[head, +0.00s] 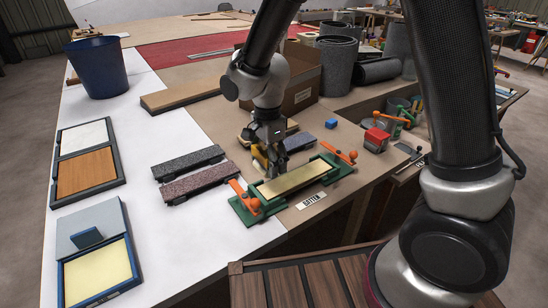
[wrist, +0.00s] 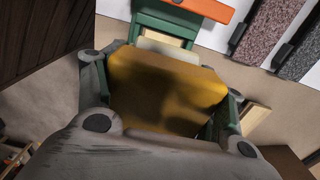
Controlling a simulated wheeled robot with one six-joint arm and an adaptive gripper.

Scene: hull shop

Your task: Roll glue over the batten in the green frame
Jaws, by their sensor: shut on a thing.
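The green frame (head: 250,214) stands on the bench with orange clamps (head: 243,197) at its ends and a "BATTEN" label in front. The pale yellow batten (head: 292,180) lies in it. My gripper (head: 272,168) is over the left back part of the frame, shut on a yellow thing (head: 259,158), likely the glue roller. In the wrist view this yellow body (wrist: 165,90) fills the space between the fingers and hides most of the batten. The green frame's end (wrist: 165,30) shows beyond it. I cannot tell whether the yellow thing touches the batten.
A blue tray (head: 68,296) with a pale yellow fill is at lower left. Two speckled bars (head: 187,162) lie left of the frame. A cardboard box (head: 300,92), blue cube (head: 331,124) and red block (head: 376,138) are behind and right.

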